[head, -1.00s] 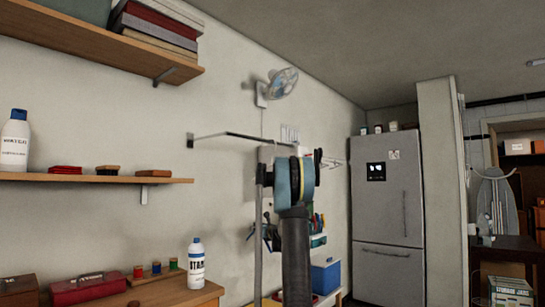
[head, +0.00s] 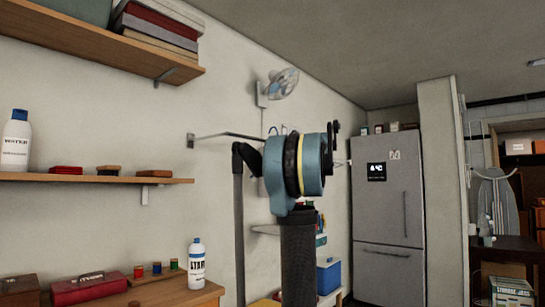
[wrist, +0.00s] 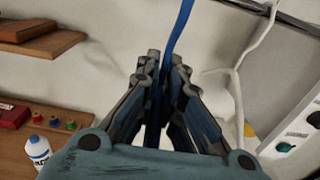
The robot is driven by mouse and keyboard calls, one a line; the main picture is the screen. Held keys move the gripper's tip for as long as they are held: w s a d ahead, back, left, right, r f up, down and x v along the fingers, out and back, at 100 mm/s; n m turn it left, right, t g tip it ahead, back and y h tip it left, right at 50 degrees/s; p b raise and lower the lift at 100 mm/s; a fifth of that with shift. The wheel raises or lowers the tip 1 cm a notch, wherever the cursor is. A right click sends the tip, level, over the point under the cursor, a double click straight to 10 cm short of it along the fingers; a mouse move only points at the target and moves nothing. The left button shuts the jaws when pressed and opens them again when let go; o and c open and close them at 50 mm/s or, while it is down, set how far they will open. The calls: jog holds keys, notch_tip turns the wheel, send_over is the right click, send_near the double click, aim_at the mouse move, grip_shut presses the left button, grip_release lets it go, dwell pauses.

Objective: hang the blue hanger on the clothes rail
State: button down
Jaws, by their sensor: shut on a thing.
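The blue hanger (wrist: 178,32) shows in the wrist view as a narrow blue strip running up from between my fingers to the top edge. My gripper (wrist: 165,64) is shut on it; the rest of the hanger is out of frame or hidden. The clothes rail (head: 228,135) is a thin metal bar reaching out from a wall bracket in the head view, its far part behind my arm. In the wrist view a dark bar, likely the rail (wrist: 298,22), crosses the upper right corner, to the right of the blue strip. In the head view my arm hides the fingers and blue hanger.
A white hanger (wrist: 238,85) hangs by the bar, right of my gripper in the wrist view. Wall shelves (head: 90,179) stand at the left, with a white bottle (head: 196,262) on a wooden cabinet below. A fan (head: 281,84) is on the wall above the rail.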

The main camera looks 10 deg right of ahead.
jog(key=a+f+x, duration=0.1)
jog(key=x, duration=1.4)
jog(key=shift+s, duration=0.4)
dwell(1.5)
jog(key=shift+f, duration=0.15)
jog(key=c, duration=1.7)
grip_release()
jog(key=shift+o, duration=0.2)
jog(key=shift+s, duration=0.1)
